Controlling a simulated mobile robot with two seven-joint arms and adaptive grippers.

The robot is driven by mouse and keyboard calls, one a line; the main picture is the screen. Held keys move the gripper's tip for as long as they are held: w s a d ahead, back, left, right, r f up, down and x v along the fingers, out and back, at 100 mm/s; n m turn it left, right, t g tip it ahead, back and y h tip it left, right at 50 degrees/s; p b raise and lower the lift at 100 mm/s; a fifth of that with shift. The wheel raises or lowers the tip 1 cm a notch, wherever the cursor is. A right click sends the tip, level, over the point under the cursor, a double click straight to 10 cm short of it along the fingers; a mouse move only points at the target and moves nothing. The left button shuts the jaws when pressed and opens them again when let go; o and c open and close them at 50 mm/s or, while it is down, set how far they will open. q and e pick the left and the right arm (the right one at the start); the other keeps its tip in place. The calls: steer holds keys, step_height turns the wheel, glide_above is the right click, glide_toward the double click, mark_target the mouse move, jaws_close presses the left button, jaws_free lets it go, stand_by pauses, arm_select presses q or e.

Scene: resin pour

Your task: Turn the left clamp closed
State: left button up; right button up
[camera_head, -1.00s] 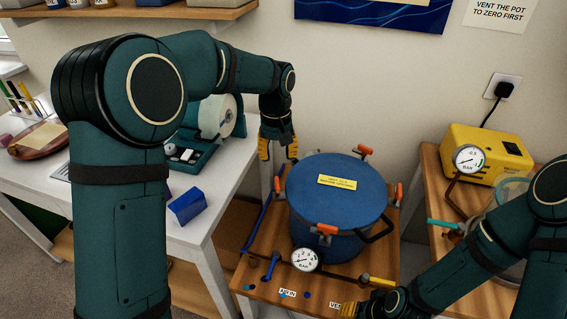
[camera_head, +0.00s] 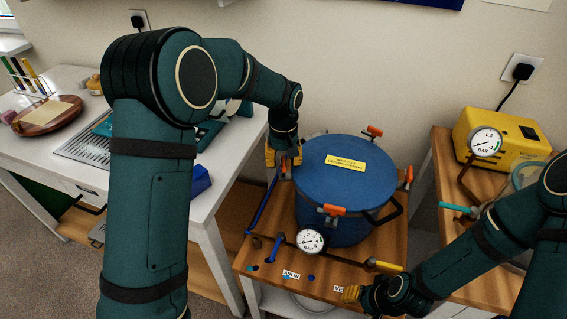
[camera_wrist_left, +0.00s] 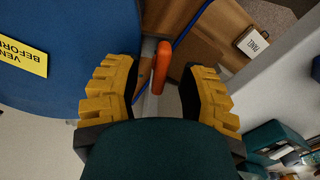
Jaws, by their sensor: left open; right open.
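The blue pressure pot (camera_head: 345,215) stands on a wooden bench with orange-handled clamps around its lid. The left clamp's orange handle (camera_wrist_left: 160,68) shows in the left wrist view, between the two yellow fingers of my left gripper (camera_wrist_left: 158,90). The fingers are open, with a gap on each side of the handle. In the head view my left gripper (camera_head: 284,157) is at the left edge of the lid and largely covers this clamp. My right gripper (camera_head: 352,293) is low at the bench's front edge, apart from the pot; its fingers are partly hidden.
Other clamps stand at the lid's front (camera_head: 331,210), back (camera_head: 374,131) and right (camera_head: 407,176). A pressure gauge (camera_head: 311,241) and a yellow-handled valve (camera_head: 388,266) are at the pot's front. A yellow pump (camera_head: 505,137) stands on the right bench. A white table (camera_head: 230,187) lies left.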

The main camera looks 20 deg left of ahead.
arm_select(q)
steer(key=shift+f, duration=0.3)
steer(key=shift+c, duration=0.4)
jaws_close()
steer(key=shift+m, duration=0.3)
steer(key=m+p, duration=0.2)
steer(key=m, duration=0.1)
steer(key=shift+s+m, duration=0.1)
steer(key=shift+m, duration=0.2)
steer(key=m+p, duration=0.2)
steer(key=m, duration=0.3)
steer(key=shift+d+m, duration=0.15)
steer(key=shift+m, duration=0.15)
steer(key=m+p, duration=0.2)
steer(key=m, duration=0.2)
steer(key=shift+s+f+m+p, duration=0.1)
steer(key=shift+m+p, duration=0.55)
steer(key=shift+m, duration=1.35)
